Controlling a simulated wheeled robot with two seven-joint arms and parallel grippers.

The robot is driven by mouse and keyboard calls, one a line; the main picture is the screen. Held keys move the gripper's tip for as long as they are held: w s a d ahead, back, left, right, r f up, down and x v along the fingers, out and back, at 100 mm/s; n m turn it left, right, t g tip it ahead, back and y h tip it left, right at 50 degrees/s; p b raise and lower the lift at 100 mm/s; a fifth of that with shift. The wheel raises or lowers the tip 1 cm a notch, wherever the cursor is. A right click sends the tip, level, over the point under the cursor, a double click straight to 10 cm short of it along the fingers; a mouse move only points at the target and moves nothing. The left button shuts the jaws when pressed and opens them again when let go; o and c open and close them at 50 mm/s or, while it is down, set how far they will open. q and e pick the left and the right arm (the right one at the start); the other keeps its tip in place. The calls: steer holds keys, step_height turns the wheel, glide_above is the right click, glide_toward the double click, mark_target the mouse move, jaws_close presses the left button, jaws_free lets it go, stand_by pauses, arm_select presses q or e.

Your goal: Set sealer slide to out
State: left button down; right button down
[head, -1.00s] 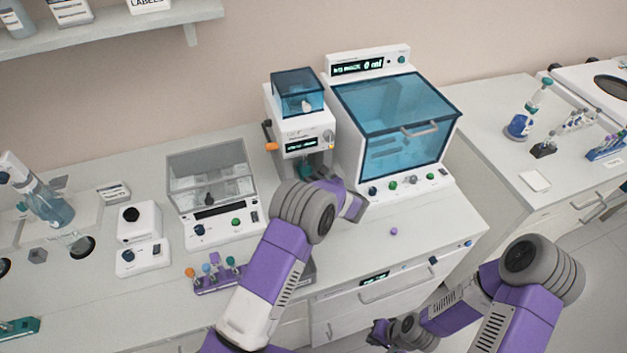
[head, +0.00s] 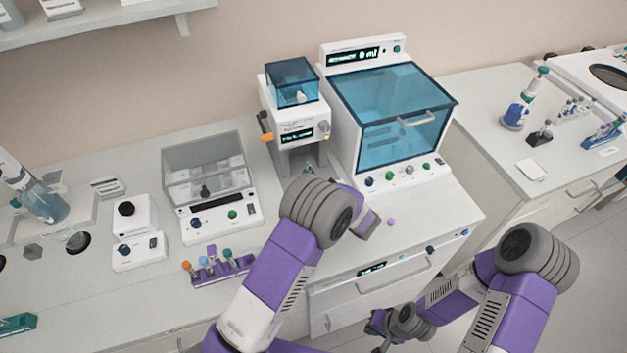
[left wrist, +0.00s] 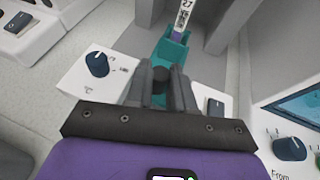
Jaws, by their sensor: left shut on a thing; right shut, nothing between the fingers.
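The sealer (head: 296,124) is a white machine with a blue clear lid, an orange knob and a small display, left of the blue-windowed cabinet. Its teal slide (left wrist: 173,48) shows in the left wrist view, carrying a labelled tube (left wrist: 185,15). My left gripper (left wrist: 161,73) is shut on the dark round knob (left wrist: 159,73) at the slide's front end. How far the slide is out, I cannot tell exactly. My right gripper (head: 383,334) is low in front of the bench, shut and empty.
The blue-windowed cabinet (head: 405,110) stands right of the sealer. A clear-lidded device (head: 207,165) and a purple rack (head: 222,268) with several tubes are to the left. A small purple cap (head: 391,222) lies on the bench. Bench room is free on the right.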

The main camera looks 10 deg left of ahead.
arm_select(q)
steer(key=s+d, duration=0.2)
steer(key=shift+s, duration=0.4)
steer(key=shift+f, duration=0.1)
steer(key=shift+s, duration=0.1)
steer(key=c, duration=1)
jaws_free()
steer(key=shift+s+d, duration=0.1)
steer(key=shift+d, duration=0.05)
steer(key=v, duration=0.7)
steer(key=shift+s+d+r, duration=0.15)
steer(key=shift+s+r, duration=0.05)
